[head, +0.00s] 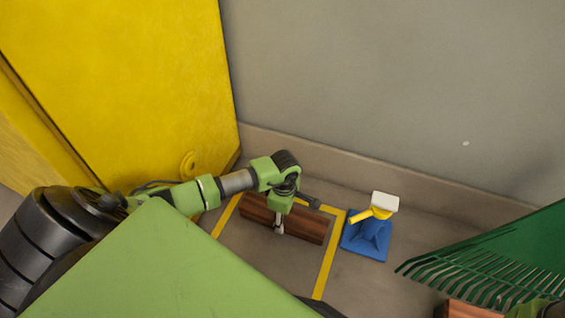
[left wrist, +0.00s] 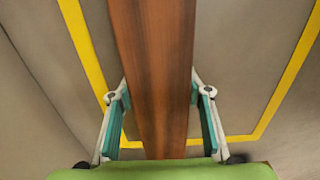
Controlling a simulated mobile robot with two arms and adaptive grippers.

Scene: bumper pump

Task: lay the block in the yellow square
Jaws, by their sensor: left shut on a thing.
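A long reddish-brown wooden block (head: 300,225) is over the area framed by the yellow square (head: 329,258), taped on the floor. Its ends come close to the left and right tape lines. My left gripper (head: 279,227) comes down on the block's middle and is shut on it. In the left wrist view, the block (left wrist: 155,60) runs between the two teal-padded fingers, with yellow tape (left wrist: 82,45) on both sides and across the bottom. I cannot tell whether the block touches the floor. My right gripper does not show clearly.
A blue base with a yellow and white top (head: 368,235) stands just right of the square. A green rake-like head (head: 510,262) and another brown piece (head: 462,311) are at the lower right. A yellow cabinet (head: 130,80) and a grey wall (head: 390,80) close off the back.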

